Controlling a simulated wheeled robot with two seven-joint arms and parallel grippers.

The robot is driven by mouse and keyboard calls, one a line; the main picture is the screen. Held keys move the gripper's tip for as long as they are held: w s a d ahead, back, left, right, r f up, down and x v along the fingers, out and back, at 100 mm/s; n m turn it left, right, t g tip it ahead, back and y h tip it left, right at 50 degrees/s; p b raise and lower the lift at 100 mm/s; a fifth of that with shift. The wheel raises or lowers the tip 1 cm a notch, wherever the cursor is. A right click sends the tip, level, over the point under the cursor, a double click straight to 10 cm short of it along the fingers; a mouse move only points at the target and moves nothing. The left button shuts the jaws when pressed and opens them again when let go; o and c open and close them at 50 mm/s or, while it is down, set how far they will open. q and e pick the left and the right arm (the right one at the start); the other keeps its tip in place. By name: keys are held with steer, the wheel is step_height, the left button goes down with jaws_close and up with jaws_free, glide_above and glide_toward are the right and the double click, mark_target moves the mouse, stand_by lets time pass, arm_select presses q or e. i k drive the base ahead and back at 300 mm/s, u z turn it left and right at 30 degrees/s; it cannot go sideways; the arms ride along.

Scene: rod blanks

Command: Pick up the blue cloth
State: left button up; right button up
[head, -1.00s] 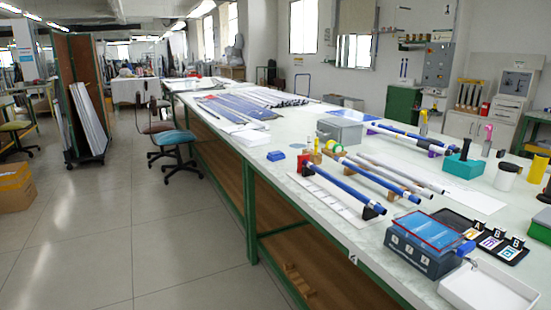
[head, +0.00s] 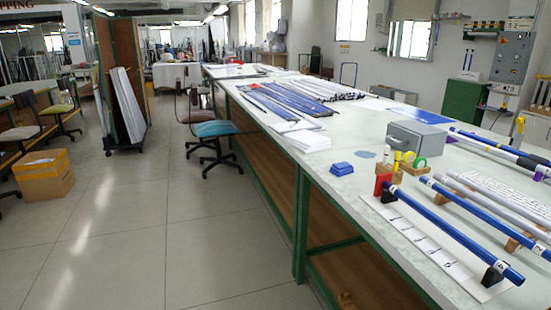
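A small blue folded item, which looks like the blue cloth (head: 341,169), lies on the long pale worktable (head: 345,192) near its left edge. It is left of the grey box and nothing covers it. Neither of my grippers is in view, so their state does not show.
A grey box (head: 415,139), a wooden holder (head: 408,170) with coloured items, and blue rods (head: 455,233) on supports stand to the right of the cloth. White paper sheets (head: 305,140) lie behind it. A blue-seated chair (head: 215,129) stands beside the table; the floor (head: 190,240) in front is clear.

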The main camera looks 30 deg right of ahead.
mark_target(339, 170)
steer(key=z, duration=0.15)
steer(key=i, duration=1.15)
steer(key=z, duration=0.6)
